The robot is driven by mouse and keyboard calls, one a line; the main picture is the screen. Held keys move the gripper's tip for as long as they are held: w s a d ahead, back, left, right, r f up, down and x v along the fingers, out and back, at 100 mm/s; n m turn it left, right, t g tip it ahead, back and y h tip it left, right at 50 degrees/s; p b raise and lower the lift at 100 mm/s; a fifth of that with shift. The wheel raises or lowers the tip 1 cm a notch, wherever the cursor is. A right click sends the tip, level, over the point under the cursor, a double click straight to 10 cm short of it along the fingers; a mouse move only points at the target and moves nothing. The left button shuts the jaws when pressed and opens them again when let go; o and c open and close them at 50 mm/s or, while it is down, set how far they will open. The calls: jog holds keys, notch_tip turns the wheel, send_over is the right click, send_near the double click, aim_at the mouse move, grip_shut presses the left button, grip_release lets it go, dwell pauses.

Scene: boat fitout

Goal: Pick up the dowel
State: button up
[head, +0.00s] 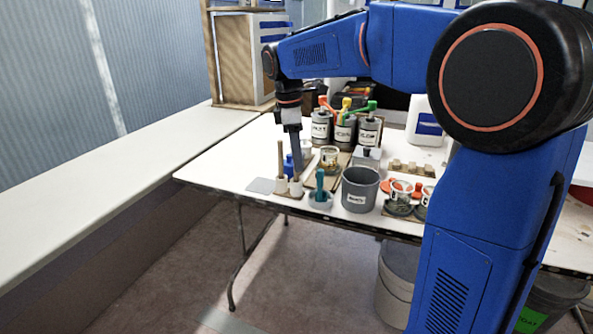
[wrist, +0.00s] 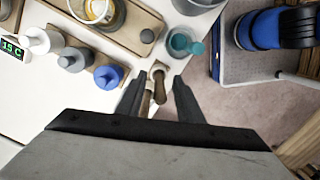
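In the head view a tan dowel (head: 281,158) stands upright in a small pale holder (head: 282,186) near the table's front left. A second pale holder (head: 296,188) stands beside it, under my gripper (head: 296,168). In the wrist view my gripper (wrist: 156,82) is open, its two fingers apart. Two brown rod-like ends, one a dowel (wrist: 146,104) near the left finger and the other (wrist: 160,92) nearer the middle, show between the fingers. I cannot tell whether either touches a finger.
A teal-handled item in a grey cup (head: 320,198) stands just right of the holders. A grey bucket (head: 359,192), capped bottles (head: 320,130) and a wooden board with a jar (head: 329,158) crowd the table. The long white counter (head: 110,190) at left is clear.

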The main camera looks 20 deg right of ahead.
jog(key=shift+d+f, duration=0.1)
jog(key=shift+f, duration=0.8)
grip_shut()
jog(key=shift+r, duration=0.1)
